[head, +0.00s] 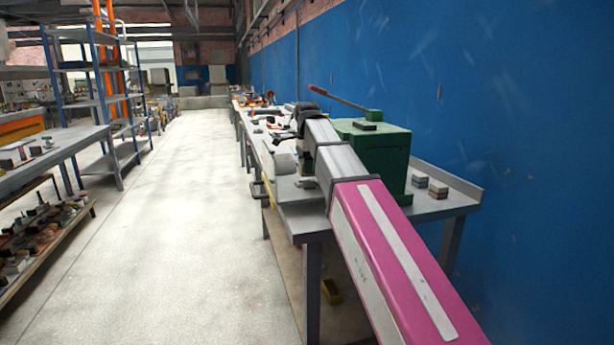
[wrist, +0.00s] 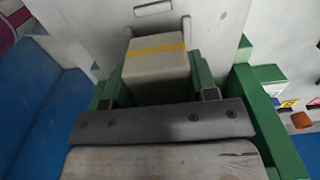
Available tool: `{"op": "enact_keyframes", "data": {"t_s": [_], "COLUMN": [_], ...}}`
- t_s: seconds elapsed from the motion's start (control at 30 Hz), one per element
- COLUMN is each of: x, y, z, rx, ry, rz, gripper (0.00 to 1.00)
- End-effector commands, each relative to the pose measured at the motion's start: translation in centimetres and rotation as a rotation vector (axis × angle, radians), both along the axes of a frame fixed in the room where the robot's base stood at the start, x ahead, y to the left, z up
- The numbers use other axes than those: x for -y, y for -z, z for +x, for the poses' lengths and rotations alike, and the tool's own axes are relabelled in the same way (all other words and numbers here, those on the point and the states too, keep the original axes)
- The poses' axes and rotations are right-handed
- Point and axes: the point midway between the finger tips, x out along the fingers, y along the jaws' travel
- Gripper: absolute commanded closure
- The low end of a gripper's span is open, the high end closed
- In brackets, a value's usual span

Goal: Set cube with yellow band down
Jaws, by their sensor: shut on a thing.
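The cube with yellow band (wrist: 157,75) is pale grey, with a yellow strip across its upper part. It sits at the top centre of the wrist view, between the jaws of my gripper (wrist: 158,62), which is shut on it. The gripper's dark bar crosses below it. Green surfaces show on both sides and below the cube; whether the cube touches anything but the jaws cannot be told. In the head view my gripper (head: 308,112) is a dark shape over the bench (head: 310,222), beside the green machine box (head: 378,160). The cube is not clear there.
The green box has a red-handled lever (head: 338,97) on top. Two small banded blocks (head: 438,189) stand at the bench's right end, near the blue wall (head: 480,100). Tools and parts clutter the far bench. Shelves (head: 100,85) stand left; the floor aisle (head: 190,220) is clear.

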Motion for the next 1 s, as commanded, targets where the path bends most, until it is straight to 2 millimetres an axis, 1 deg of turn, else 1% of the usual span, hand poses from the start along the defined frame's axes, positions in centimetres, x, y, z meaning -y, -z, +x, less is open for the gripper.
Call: {"op": "enact_keyframes", "data": {"t_s": [0.03,0.13,0.3,0.37,0.73,0.77,0.8,0.83,1.0], "x": [0.1,0.1,0.1,0.1,0.0,0.0,0.0,0.0,0.0], "y": [0.1,0.8,3.0,3.4,3.8,3.8,3.8,3.8,3.8], "z": [-0.3,-0.2,-0.2,-0.2,-0.1,-0.1,-0.1,-0.1,-0.1], "rx": [0.0,-0.001,-0.002,0.0,0.0,0.0,0.0,0.0,0.0], "ry": [0.0,0.0,0.0,0.0,0.0,0.0,0.0,0.0,0.0], "rz": [0.0,0.0,-0.001,0.0,0.0,0.0,0.0,0.0,0.0], "gripper": [0.74,0.74,0.74,0.74,0.74,0.41,0.28,0.21,0.21]}}
